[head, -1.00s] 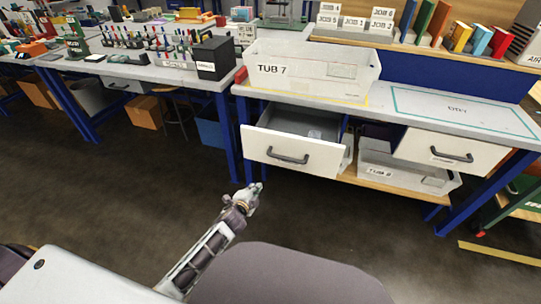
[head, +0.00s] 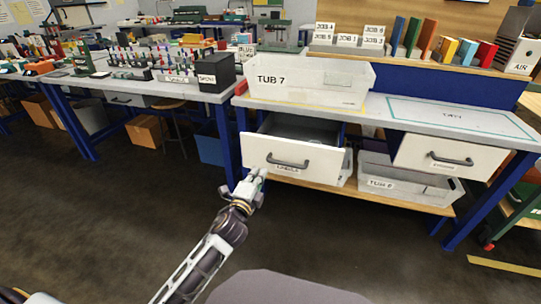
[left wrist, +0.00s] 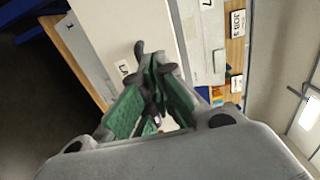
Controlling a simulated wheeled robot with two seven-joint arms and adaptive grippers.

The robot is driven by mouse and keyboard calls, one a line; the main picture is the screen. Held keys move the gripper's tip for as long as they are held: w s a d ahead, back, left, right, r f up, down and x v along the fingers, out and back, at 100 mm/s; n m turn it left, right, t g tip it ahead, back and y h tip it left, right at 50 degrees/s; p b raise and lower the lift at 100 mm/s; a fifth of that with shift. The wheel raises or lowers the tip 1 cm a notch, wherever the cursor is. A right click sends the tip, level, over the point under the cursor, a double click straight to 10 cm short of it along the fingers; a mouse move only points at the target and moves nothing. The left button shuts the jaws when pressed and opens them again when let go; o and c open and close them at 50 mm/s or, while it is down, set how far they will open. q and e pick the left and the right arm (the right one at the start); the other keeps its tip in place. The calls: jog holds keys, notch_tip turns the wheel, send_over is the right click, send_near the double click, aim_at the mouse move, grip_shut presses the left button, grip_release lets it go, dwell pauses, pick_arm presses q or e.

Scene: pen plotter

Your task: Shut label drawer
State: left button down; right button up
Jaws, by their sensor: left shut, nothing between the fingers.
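The label drawer (head: 325,160) hangs open under the left part of the bench in the head view. It has a white front, a dark handle (head: 288,162) and a label partly readable as "LABELS". My left gripper (head: 257,174) is shut and empty, near the lower left corner of the drawer front. In the left wrist view the drawer's white front (left wrist: 112,28) is ahead of the green-padded fingers (left wrist: 153,75), with the handle just beyond the fingertips. I cannot tell whether they touch it. My right gripper is not in view.
A second drawer (head: 473,147) on the right appears closed. A grey tub (head: 405,187) stands on the low shelf, and tub 7 (head: 340,83) stands on the bench above. Blue bench legs (head: 229,150) flank the drawer. The floor in front is clear.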

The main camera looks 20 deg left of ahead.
aim_at(273, 146)
pick_arm(q)
jog(key=shift+w, duration=0.1)
dwell(0.3)
